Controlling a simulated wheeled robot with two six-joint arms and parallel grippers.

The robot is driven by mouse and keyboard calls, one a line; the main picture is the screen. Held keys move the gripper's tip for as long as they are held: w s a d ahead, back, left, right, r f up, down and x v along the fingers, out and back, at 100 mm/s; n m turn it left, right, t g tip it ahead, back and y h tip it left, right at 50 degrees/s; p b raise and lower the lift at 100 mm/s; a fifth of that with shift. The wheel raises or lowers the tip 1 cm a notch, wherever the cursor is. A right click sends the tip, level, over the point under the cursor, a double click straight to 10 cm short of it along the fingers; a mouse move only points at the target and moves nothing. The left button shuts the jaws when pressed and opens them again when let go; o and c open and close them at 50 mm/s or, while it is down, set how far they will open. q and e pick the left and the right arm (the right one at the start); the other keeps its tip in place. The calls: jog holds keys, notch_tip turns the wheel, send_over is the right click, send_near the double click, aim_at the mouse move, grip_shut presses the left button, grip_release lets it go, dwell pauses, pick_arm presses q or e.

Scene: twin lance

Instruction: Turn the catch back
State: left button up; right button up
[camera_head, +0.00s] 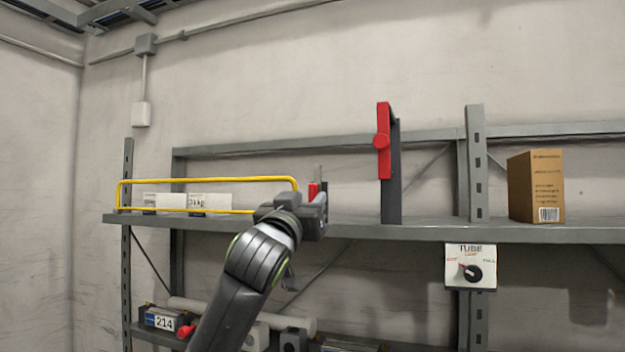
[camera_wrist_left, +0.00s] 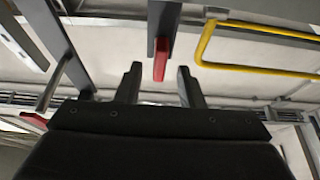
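A small red piece (camera_head: 313,190), which looks like a catch, sits on a grey upright at the right end of the yellow bar frame (camera_head: 210,181). The red piece also shows in the left wrist view (camera_wrist_left: 161,58), ahead of and between the fingertips. A larger red bar (camera_head: 383,150) with a round pivot stands upright on a dark post further right. My left gripper (camera_head: 314,210) is just below the small red piece and partly covers it. In the left wrist view its fingers (camera_wrist_left: 160,80) are apart with nothing between them; contact cannot be told. My right gripper is not in view.
The grey shelf (camera_head: 430,232) carries white boxes (camera_head: 210,202) behind the yellow frame and a brown carton (camera_head: 537,187) at right. A dial panel (camera_head: 470,267) hangs below its edge. A box marked 214 (camera_head: 162,319) is on the lower shelf.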

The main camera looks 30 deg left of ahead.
aim_at(311, 197)
pick_arm(q)
jog(key=shift+p+x, duration=0.7)
jog(key=shift+x, duration=1.05)
jog(key=shift+d+f, duration=0.1)
jog(key=shift+c, duration=0.3)
grip_shut()
